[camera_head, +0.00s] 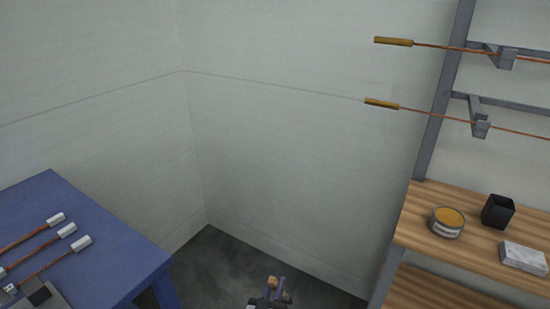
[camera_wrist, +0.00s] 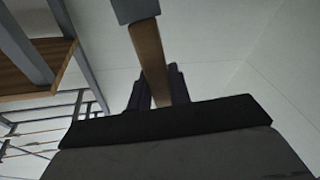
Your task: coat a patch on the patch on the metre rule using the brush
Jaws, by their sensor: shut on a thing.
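My gripper (camera_head: 270,296) is low at the bottom middle of the head view, above the grey floor and away from both work surfaces. It is shut on the brush (camera_wrist: 148,50), whose wooden handle stands between the fingers in the wrist view. A grey part of the brush (camera_wrist: 135,9) is cut off by the top edge there. In the head view only a small tan piece of the brush (camera_head: 272,281) shows. I cannot make out the metre rule or its patch in either view.
A blue table (camera_head: 110,225) at left carries several rods with white ends. A wooden bench (camera_head: 470,245) at right holds an open tin of orange stuff (camera_head: 447,223), a black cup (camera_head: 498,211) and a pale block (camera_head: 523,257). Copper rods (camera_head: 440,113) with wooden ends jut from a rack above.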

